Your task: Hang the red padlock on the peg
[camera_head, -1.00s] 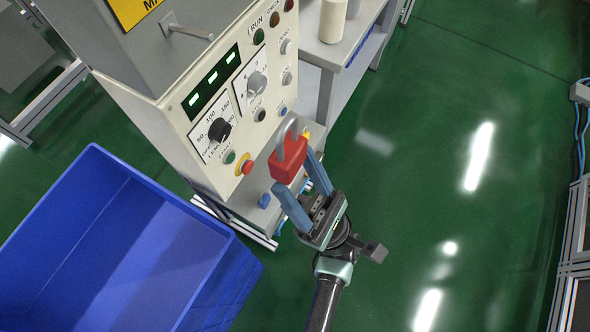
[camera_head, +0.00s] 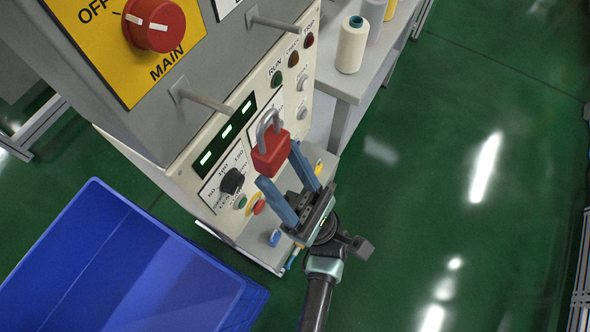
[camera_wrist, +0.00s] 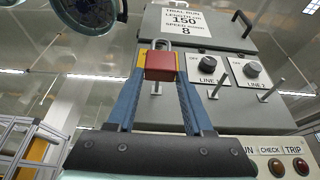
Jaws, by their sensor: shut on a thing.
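The red padlock (camera_head: 271,155), with a grey shackle pointing up, is held upright between the blue fingers of my gripper (camera_head: 281,169). It also shows in the wrist view (camera_wrist: 160,68) at the tips of the fingers. My gripper is shut on its body. Grey pegs stick out of the cabinet front: one peg (camera_head: 206,98) is up and left of the padlock in the head view, and another (camera_head: 277,23) is higher. The wrist view shows a peg (camera_wrist: 218,84) right of the padlock and one farther right (camera_wrist: 271,91). The padlock appears apart from the pegs.
The control panel (camera_head: 222,160) has knobs, lamps and a green-lit display behind the padlock. A red main switch (camera_head: 153,24) is at upper left. A blue bin (camera_head: 95,262) stands at lower left. A bench with a thread cone (camera_head: 352,45) is behind. Green floor lies open at right.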

